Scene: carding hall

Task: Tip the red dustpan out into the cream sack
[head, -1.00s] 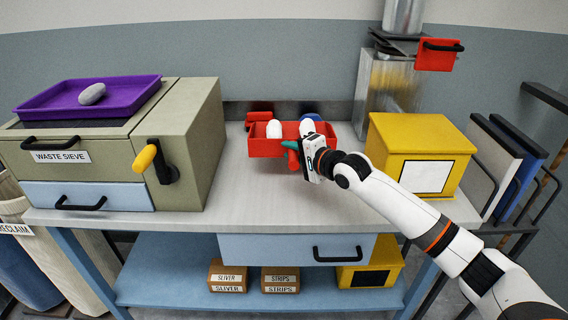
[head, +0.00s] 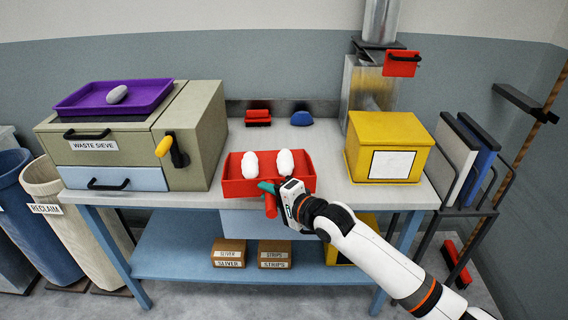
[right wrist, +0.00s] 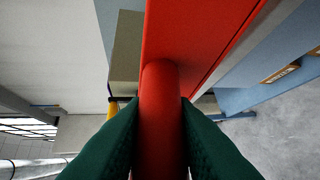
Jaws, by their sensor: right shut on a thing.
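The red dustpan (head: 268,184) is in the head view over the front edge of the bench, with two white lumps (head: 285,162) in it. It looks roughly level. My right gripper (head: 270,190) is shut on its red handle, which also shows between the green fingers in the right wrist view (right wrist: 160,110). The cream sack (head: 62,205), labelled RECLAIM, stands open on the floor at the left, beside the bench. Its inside is mostly hidden. My left gripper is not in view.
A yellow box (head: 388,130) stands on the right. A blue bin (head: 40,240) stands left of the sack. A red brush (head: 258,117) and a blue object (head: 301,118) lie at the back.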

